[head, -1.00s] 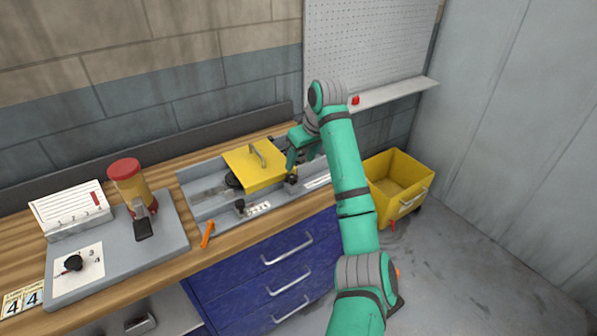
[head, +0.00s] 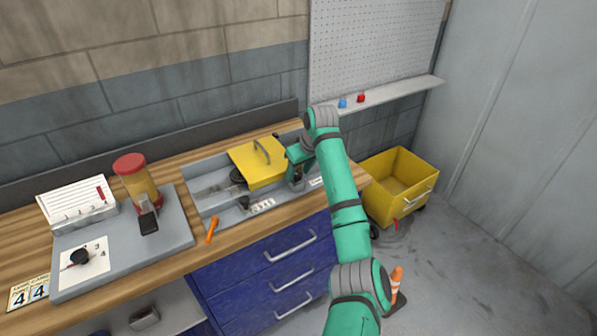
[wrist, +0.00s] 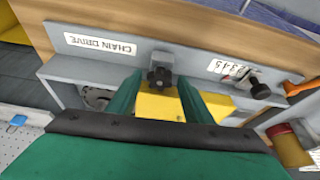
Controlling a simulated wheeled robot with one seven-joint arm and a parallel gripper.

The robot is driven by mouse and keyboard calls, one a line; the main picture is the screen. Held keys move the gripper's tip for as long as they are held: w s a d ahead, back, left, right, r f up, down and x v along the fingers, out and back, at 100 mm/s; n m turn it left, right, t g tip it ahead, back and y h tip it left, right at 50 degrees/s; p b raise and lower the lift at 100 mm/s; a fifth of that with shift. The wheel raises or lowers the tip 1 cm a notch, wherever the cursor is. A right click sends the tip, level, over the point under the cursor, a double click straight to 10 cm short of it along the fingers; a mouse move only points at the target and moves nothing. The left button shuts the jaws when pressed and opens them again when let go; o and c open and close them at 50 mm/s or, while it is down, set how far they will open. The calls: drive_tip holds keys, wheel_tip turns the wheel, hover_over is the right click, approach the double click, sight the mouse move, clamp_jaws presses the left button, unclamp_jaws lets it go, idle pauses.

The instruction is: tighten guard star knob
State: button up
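The star knob (wrist: 160,77) is black and lobed, on a grey bracket at the edge of the yellow guard. In the wrist view it lies between the tips of my gripper (wrist: 159,82), whose two green fingers are apart, with a gap visible on both sides of the knob. The yellow guard (wrist: 160,105) shows between the fingers. In the head view the yellow guard (head: 258,172) lies closed over the grey chain drive trough, and my gripper (head: 297,183) is at its right front corner. There my gripper hides the knob.
An orange tool (head: 212,229) lies at the trough's front edge. A red-capped jar (head: 133,178) stands on a grey plate at left. A yellow bin (head: 392,190) is on the floor at right.

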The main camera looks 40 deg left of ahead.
drive_tip(key=c, duration=0.7)
drive_tip(key=shift+s+a+m+t, duration=0.1)
drive_tip(key=shift+m+t, duration=0.2)
drive_tip(key=shift+m, duration=0.4)
drive_tip(key=shift+s+a+m+t, duration=0.1)
drive_tip(key=shift+m+t, duration=0.2)
drive_tip(key=shift+m, duration=0.4)
drive_tip(key=shift+c, duration=0.2)
drive_tip(key=shift+m+t+h, duration=0.3)
drive_tip(key=shift+m+h, duration=0.1)
drive_tip(key=shift+m, duration=0.6)
drive_tip(key=o, duration=1.1)
drive_tip(key=shift+s, duration=0.1)
drive_tip(key=shift+c, duration=0.2)
drive_tip(key=shift+r, duration=0.1)
drive_tip(key=v, duration=1)
drive_tip(key=shift+r, duration=0.3)
